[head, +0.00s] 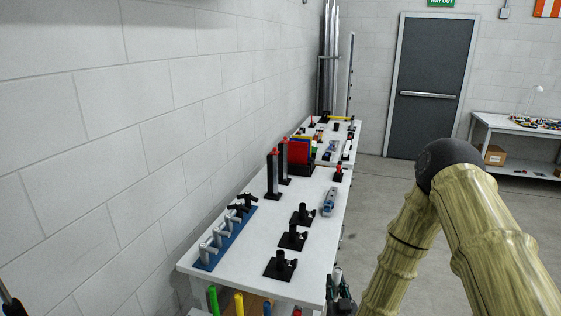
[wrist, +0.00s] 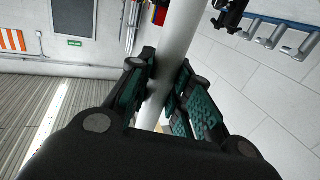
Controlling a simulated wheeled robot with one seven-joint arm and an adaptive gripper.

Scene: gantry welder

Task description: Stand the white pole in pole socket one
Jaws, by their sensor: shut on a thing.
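The white pole (wrist: 178,40) runs between the fingers of my gripper (wrist: 166,72) in the wrist view, and the gripper is shut on it. The pole's upper end runs out of the top of that view. In the head view my gripper (head: 341,290) shows only partly, dark and green, low beside the table's right edge; I cannot make out the pole there. Three black bases with small upright fittings stand in a row on the table: near (head: 280,266), middle (head: 292,238) and far (head: 302,215). I cannot tell which, if any, is pole socket one.
The white table (head: 245,272) runs along the left wall. A blue rack with grey hooks (head: 208,256) is on its left side. Two dark red-topped posts (head: 273,175) and coloured panels stand behind. Green (head: 213,300) and yellow (head: 238,303) pieces show below the front edge. Floor to the right is clear.

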